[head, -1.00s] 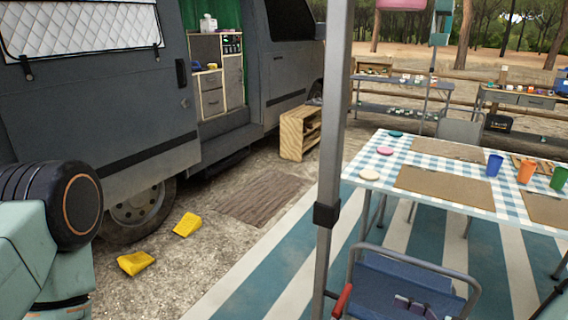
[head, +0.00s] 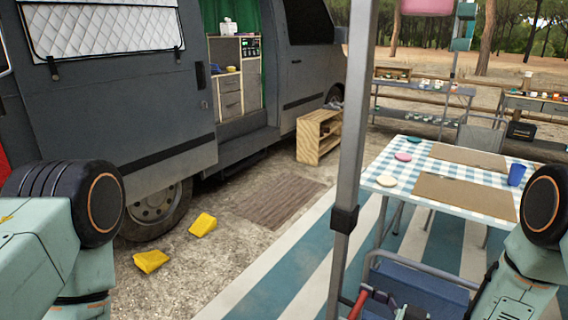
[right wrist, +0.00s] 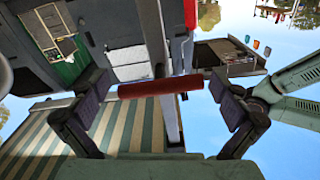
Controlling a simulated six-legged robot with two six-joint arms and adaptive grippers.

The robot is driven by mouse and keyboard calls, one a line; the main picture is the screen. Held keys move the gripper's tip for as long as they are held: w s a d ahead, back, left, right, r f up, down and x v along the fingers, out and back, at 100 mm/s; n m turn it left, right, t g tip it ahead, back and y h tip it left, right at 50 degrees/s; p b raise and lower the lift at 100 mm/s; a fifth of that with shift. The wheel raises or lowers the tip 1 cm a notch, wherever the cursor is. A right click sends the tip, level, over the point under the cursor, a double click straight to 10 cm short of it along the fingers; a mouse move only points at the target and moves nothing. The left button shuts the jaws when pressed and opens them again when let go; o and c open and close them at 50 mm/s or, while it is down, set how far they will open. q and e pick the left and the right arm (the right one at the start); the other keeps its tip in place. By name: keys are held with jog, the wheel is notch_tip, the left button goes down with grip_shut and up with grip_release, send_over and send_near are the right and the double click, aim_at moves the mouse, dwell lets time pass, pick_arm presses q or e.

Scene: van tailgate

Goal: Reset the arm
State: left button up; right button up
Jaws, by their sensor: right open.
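My left arm (head: 75,240) shows at the left edge of the head view, with its dark round joint raised; its gripper is not in view.
A grey pole (head: 350,160) stands upright in the middle. A folding chair (head: 420,285) is at the lower right, beside the checked table (head: 390,170). The grey van (head: 150,110) is at left. Yellow wedges (head: 203,224) and a wooden crate (head: 318,135) are on the ground.

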dwell(0.4)
jog(key=v, duration=1.2)
jog(key=x, duration=1.2)
jog(key=shift+a, duration=0.2)
notch_tip(320, 180, up, 12)
jog(key=p, duration=0.9)
jog(key=v, duration=0.8)
jog(key=shift+p, duration=0.3)
jog(key=shift+d, duration=0.1)
